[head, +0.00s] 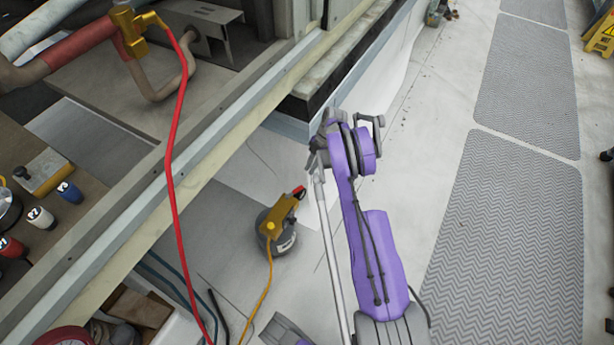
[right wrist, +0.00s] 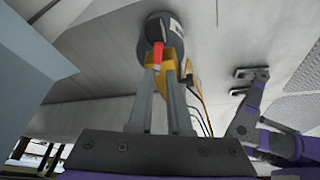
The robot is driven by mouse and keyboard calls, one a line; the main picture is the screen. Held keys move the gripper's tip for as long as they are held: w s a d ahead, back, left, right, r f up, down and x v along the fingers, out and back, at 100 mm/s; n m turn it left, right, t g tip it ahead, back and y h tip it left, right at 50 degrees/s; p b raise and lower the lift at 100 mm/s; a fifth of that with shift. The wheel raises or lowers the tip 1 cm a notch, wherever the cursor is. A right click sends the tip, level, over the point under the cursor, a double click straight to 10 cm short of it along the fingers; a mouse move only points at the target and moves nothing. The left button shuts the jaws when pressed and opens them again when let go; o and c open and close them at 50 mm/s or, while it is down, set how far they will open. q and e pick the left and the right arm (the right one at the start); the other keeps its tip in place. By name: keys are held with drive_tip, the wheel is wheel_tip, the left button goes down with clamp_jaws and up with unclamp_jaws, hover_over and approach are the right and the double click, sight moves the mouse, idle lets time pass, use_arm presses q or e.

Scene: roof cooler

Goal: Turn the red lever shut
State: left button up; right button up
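The red lever (head: 298,192) sits on a yellow valve (head: 272,229) on top of a dark grey round canister (head: 284,243), which stands on the pale floor. In the head view the lever points up and right from the valve. My right gripper (head: 318,160) is above it and to the right, apart from it in that view. In the right wrist view its two grey fingers (right wrist: 159,74) are parted and point at the valve (right wrist: 176,70). The red lever (right wrist: 158,53) shows beyond and between the fingertips; I cannot tell if they touch it.
A metal frame edge (head: 150,212) runs diagonally left of the canister. A red hose (head: 171,150) hangs across it from an upper yellow fitting (head: 130,30). A yellow hose (head: 265,290) leaves the canister.

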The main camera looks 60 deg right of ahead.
sight(300, 187)
drive_tip(key=s, duration=0.1)
drive_tip(key=s+f+t, duration=0.1)
drive_tip(key=s, duration=0.1)
drive_tip(key=s+a+f+t, duration=0.1)
drive_tip(key=shift+s+m, duration=0.3)
clamp_jaws()
drive_tip(key=s+a+t+h, duration=0.1)
drive_tip(key=s+a+t, duration=0.2)
drive_tip(key=s, duration=0.3)
drive_tip(key=w+a+f+b, duration=0.1)
drive_tip(key=w+f+b, duration=0.2)
drive_tip(key=w+f, duration=0.4)
drive_tip(key=w, duration=0.2)
drive_tip(key=shift+w+f+m+h, duration=0.3)
drive_tip(key=shift+w+f, duration=0.05)
drive_tip(key=shift+w, duration=0.05)
drive_tip(key=shift+w+d+r+n+y+p, duration=0.1)
drive_tip(key=shift+w+d+n+y+p, duration=0.2)
drive_tip(key=shift+w+d+n+y, duration=0.4)
drive_tip(key=shift+w+d, duration=0.25)
drive_tip(key=shift+w, duration=0.3)
